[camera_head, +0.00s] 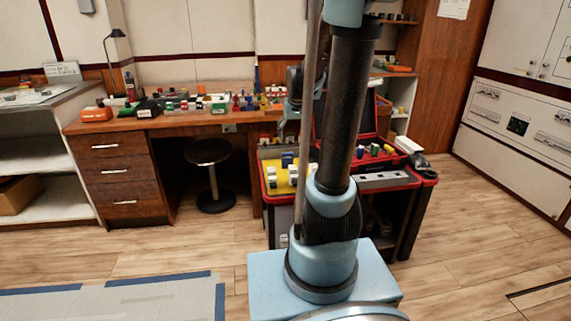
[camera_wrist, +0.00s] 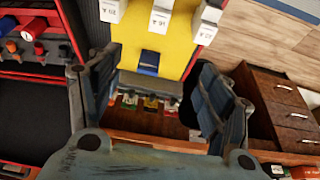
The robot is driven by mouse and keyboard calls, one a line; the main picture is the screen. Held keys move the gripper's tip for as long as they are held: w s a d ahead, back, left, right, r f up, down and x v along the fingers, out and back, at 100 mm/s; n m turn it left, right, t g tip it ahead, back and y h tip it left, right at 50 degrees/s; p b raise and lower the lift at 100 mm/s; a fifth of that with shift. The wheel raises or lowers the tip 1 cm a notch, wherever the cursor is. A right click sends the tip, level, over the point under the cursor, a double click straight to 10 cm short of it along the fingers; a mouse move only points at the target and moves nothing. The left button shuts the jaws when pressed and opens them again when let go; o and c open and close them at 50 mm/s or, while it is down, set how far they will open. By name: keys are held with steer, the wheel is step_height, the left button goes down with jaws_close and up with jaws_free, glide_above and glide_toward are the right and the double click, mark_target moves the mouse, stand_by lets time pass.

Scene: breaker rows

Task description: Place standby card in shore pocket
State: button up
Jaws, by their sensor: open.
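My gripper (camera_wrist: 158,85) is open in the wrist view, its two dark fingers wide apart with nothing held between them. Beyond the fingers is a yellow panel (camera_wrist: 180,35) with white number-marked blocks (camera_wrist: 158,20) along its upper part. A dark blue piece (camera_wrist: 149,62) sits lower on the panel, ahead of the gap between the fingers and apart from them. I cannot make out which thing is the standby card or the shore pocket.
A red-edged cart (camera_head: 400,182) carries the yellow panel (camera_head: 268,166). Behind it, a wooden desk (camera_head: 180,122) holds many small coloured items. A stool (camera_head: 209,153) stands before the desk. White wall cabinets (camera_head: 515,120) are at right. Floor at front right is largely clear.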

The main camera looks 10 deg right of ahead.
glide_toward(288, 153)
steer(key=x, duration=0.6)
steer(key=shift+s+a+f, duration=0.1)
steer(key=shift+a+f, duration=0.25)
steer(key=shift+f, duration=0.05)
steer(key=shift+d+x, duration=0.15)
steer(key=shift+x, duration=1.15)
steer(key=shift+d+x, duration=0.1)
steer(key=shift+x, duration=1.2)
steer(key=c, duration=1.2)
steer(key=shift+c, duration=0.2)
